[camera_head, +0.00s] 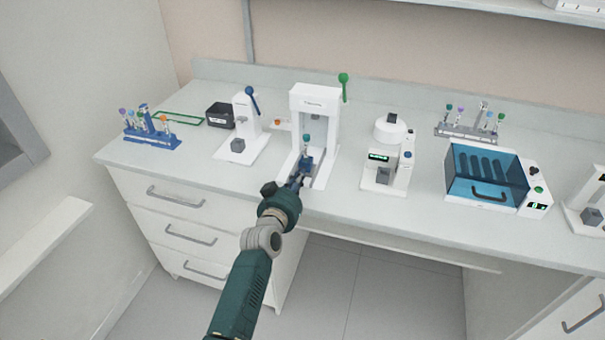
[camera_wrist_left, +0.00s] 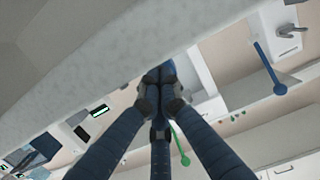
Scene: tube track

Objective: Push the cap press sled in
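The cap press (camera_head: 333,107) is a white frame with a green lever (camera_head: 343,85) on its right side. Its blue sled (camera_head: 304,164) sits at the front part of the base and carries an upright tube with a teal cap (camera_head: 306,139). My left gripper (camera_head: 297,183) is at the front end of the sled, at the counter's front edge. In the left wrist view its fingertips (camera_wrist_left: 160,98) are drawn together, right at the blue sled (camera_wrist_left: 160,74); exact contact is hard to tell. The gripper partly hides the sled's front. My right gripper is out of view.
A white device with a blue lever (camera_head: 241,120) stands left of the press, and another white device (camera_head: 387,160) stands right. Tube racks (camera_head: 152,140) (camera_head: 468,131) and a blue-windowed box (camera_head: 487,180) are farther out. Drawers (camera_head: 185,215) lie below the counter.

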